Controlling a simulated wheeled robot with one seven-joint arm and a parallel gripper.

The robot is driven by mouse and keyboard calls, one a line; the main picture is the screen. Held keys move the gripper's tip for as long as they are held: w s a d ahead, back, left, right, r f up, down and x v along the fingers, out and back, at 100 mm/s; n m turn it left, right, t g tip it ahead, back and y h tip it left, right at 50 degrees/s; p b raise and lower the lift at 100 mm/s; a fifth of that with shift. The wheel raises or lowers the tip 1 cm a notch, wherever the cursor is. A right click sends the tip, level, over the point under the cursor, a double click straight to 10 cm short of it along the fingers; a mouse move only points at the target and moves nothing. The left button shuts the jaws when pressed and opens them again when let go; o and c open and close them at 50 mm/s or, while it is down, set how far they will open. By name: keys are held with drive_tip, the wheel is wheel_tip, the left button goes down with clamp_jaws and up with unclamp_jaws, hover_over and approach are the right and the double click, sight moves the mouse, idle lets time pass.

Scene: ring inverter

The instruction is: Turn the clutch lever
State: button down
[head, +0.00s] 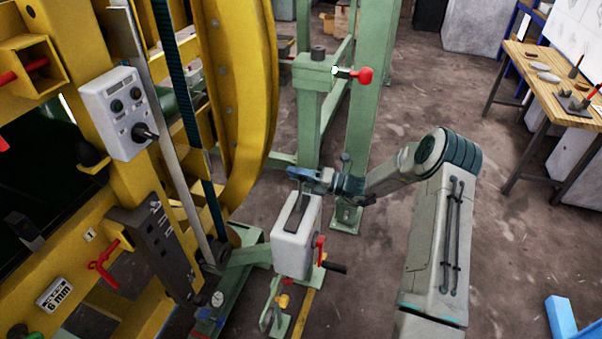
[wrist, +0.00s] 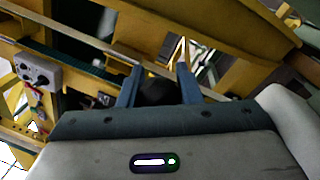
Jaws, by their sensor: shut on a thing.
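The clutch lever (head: 296,213) is a dark lever at the top of a light grey box (head: 292,245) on a green stand. Its upper end is at my gripper (head: 294,173), whose blue fingers are at the top of the box. In the wrist view, the two blue fingers of my gripper (wrist: 159,76) stand on either side of a dark rounded knob (wrist: 158,93). My gripper is shut on this knob, which looks like the lever's end. The fingers partly hide the lever's top in the head view.
A red handle (head: 319,249) and a black crank grip (head: 334,267) stick out from the box's right side. A yellow ring frame (head: 240,90) with a grey control box (head: 120,113) stands left. A green post (head: 310,110) stands behind. Open floor lies right, before a wooden workbench (head: 545,75).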

drive_tip(key=shift+f, duration=0.15)
drive_tip(key=c, duration=1)
unclamp_jaws()
drive_tip(key=shift+c, duration=0.2)
drive_tip(key=shift+d, duration=0.1)
drive_tip(key=b+v, duration=0.1)
drive_tip(key=v, duration=1.2)
drive_tip(key=shift+d, duration=0.3)
drive_tip(key=shift+s, duration=0.1)
